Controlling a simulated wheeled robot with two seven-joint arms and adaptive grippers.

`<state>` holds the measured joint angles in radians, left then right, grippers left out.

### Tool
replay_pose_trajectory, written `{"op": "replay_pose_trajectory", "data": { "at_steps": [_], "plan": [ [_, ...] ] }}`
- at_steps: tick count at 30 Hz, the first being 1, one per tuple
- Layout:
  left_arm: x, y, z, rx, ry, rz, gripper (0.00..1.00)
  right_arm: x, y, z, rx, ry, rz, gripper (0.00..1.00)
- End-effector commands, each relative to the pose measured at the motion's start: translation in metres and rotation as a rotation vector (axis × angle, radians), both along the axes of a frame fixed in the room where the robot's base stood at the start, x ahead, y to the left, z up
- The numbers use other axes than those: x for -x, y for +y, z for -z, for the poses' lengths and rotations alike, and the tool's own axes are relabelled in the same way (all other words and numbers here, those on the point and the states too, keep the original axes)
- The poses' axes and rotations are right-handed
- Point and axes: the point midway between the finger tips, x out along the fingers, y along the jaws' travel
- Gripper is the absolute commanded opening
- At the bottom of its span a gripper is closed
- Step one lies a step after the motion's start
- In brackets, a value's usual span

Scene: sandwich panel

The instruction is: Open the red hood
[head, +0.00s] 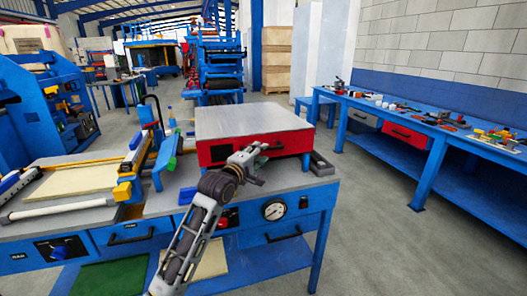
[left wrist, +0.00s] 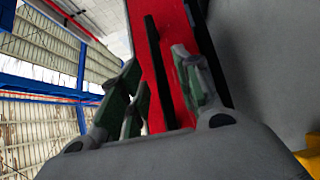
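The red hood (head: 292,141) is a low box with a grey top plate, sitting down level on the blue bench. Its red front fills the middle of the left wrist view (left wrist: 145,32), with a long black handle bar (left wrist: 157,62) across it. My left gripper (head: 255,163) is right in front of the hood's front face. In the left wrist view its green-padded fingers (left wrist: 163,90) stand apart, with the handle bar between them. I see a gap on the finger sides, so it is not clamped. My right gripper is out of view.
The blue bench (head: 325,190) has a gauge (head: 274,210) and drawers below the hood. A frame with yellow blocks (head: 122,191) lies to the left. A blue table (head: 430,125) with tools stands at right. The floor (head: 385,235) between is clear.

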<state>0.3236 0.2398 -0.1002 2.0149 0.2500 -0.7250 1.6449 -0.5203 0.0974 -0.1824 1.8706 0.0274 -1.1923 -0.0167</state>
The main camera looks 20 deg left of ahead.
Motion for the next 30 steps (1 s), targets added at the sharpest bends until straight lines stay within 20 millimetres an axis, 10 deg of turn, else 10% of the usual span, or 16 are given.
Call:
{"op": "replay_pose_trajectory", "data": {
  "at_steps": [26,30],
  "plan": [
    [-0.033,-0.007,0.000,-0.001,-0.001,0.000,0.33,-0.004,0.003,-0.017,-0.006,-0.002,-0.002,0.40],
    [-0.033,-0.007,0.000,-0.001,-0.001,0.000,0.15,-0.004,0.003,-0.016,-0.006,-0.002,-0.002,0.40]
  ]
}}
